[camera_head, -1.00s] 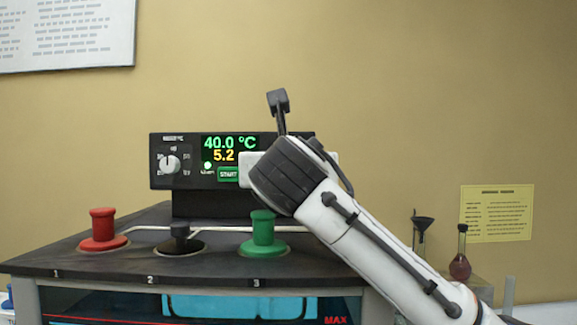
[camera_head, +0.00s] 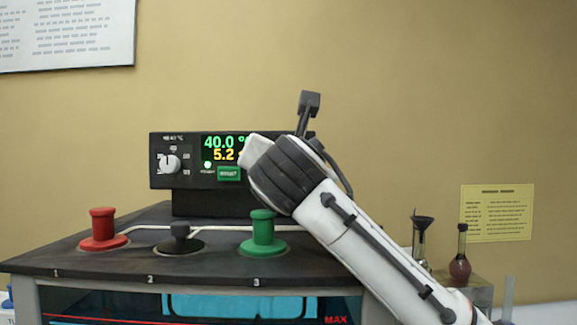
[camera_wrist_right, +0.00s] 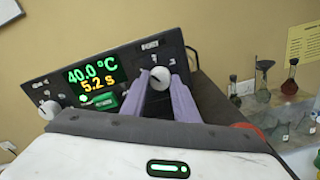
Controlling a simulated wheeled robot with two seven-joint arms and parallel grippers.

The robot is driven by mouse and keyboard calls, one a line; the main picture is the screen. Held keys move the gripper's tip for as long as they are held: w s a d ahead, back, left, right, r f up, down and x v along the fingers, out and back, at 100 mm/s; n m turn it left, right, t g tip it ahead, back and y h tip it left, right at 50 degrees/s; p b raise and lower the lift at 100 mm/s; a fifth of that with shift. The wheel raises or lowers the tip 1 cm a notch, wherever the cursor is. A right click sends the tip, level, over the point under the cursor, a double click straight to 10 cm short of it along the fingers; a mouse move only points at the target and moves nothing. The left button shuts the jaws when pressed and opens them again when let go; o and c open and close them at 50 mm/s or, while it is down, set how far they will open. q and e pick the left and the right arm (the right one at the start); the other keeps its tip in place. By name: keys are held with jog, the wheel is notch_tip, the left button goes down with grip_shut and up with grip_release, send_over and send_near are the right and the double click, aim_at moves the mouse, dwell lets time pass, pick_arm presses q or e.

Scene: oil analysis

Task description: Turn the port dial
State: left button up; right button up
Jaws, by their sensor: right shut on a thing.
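A black control box (camera_head: 195,180) stands on the dark bench top and shows 40.0 °C and 5.2. In the right wrist view, a white round dial (camera_wrist_right: 160,76) sits at the right part of the panel (camera_wrist_right: 108,48). The purple fingers of my right gripper (camera_wrist_right: 163,82) are shut on this dial, one on each side. The small label above it is unreadable. In the head view my right wrist and gripper body (camera_head: 283,170) hide this dial and the fingers. A second white dial (camera_head: 170,163) at the panel's left is free. My left gripper is out of view.
Red (camera_head: 102,228), black (camera_head: 180,238) and green (camera_head: 263,232) knobs stand on the bench top (camera_head: 110,265), below the box. A green button (camera_head: 229,174) is close to my wrist. Glassware, including a red-filled flask (camera_head: 460,266), stands at the right.

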jog(key=shift+m, duration=0.9)
jog(key=o, duration=1.1)
jog(key=shift+c, duration=0.2)
jog(key=s+b, duration=0.3)
jog(key=s, duration=0.7)
jog(key=shift+s, duration=0.2)
